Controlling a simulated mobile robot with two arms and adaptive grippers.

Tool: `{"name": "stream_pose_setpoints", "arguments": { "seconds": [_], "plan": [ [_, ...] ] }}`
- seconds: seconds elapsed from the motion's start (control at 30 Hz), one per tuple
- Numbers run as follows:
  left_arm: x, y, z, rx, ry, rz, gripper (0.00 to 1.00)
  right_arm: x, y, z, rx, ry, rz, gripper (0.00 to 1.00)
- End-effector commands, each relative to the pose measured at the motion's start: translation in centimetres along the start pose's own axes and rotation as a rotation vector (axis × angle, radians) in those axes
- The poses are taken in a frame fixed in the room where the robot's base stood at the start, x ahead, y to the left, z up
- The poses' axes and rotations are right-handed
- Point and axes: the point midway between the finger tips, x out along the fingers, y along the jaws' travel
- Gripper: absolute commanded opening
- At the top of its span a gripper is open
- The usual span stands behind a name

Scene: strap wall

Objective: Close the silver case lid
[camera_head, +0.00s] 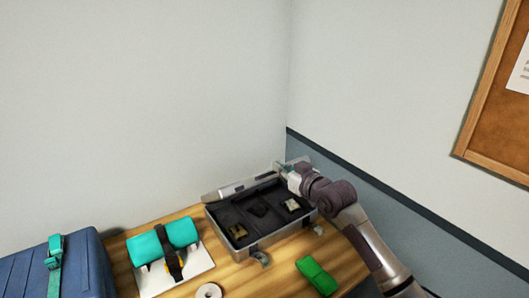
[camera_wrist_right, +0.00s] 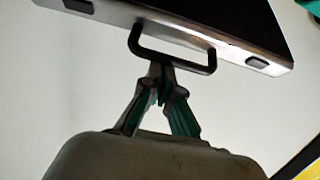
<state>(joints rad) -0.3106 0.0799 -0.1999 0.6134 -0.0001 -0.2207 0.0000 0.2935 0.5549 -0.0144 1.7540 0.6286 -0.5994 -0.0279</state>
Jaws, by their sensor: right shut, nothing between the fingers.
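The silver case (camera_head: 281,238) stands on the wooden table with its dark interior open to view. Its lid (camera_head: 238,188) shows as a narrow silver strip along the back. My right gripper (camera_head: 285,170) is at the case's back right corner, near the lid's right end. In the right wrist view, a silver edge with a black handle (camera_wrist_right: 135,38) and dark latches fills the top. My right gripper (camera_wrist_right: 160,72) shows below it, fingertips together at the handle and nothing between them. Whether they touch the handle cannot be told. My left gripper is not in view.
Small gold pieces (camera_head: 237,231) lie in the case. Left are a teal roll (camera_head: 178,234) on a white board and a blue case (camera_head: 92,262). A green item (camera_head: 316,276) and a tape roll (camera_head: 209,291) lie in front. Walls are close behind and right.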

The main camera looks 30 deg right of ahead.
Motion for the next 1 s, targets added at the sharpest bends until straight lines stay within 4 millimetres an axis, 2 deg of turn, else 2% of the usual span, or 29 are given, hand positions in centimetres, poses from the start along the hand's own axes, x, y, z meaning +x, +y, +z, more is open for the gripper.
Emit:
{"name": "stream_pose_setpoints", "arguments": {
  "seconds": [0.03, 0.2, 0.3, 0.6, 1.0],
  "plan": [
    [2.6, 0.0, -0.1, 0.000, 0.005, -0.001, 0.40, -0.4, 0.0, 3.3, 0.001, 0.030, 0.000, 0.00],
    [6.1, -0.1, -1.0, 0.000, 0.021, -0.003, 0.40, -2.2, 0.0, 6.6, 0.001, 0.176, -0.002, 0.00],
    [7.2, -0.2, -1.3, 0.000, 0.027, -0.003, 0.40, -3.1, 0.0, 8.0, -0.001, 0.196, -0.001, 0.00],
    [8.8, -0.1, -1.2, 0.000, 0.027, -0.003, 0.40, -4.3, 0.0, 11.5, 0.001, 0.195, -0.001, 0.00],
    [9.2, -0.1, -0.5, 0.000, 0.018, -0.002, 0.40, -4.6, 0.0, 12.6, 0.001, 0.196, -0.001, 0.00]
  ]
}}
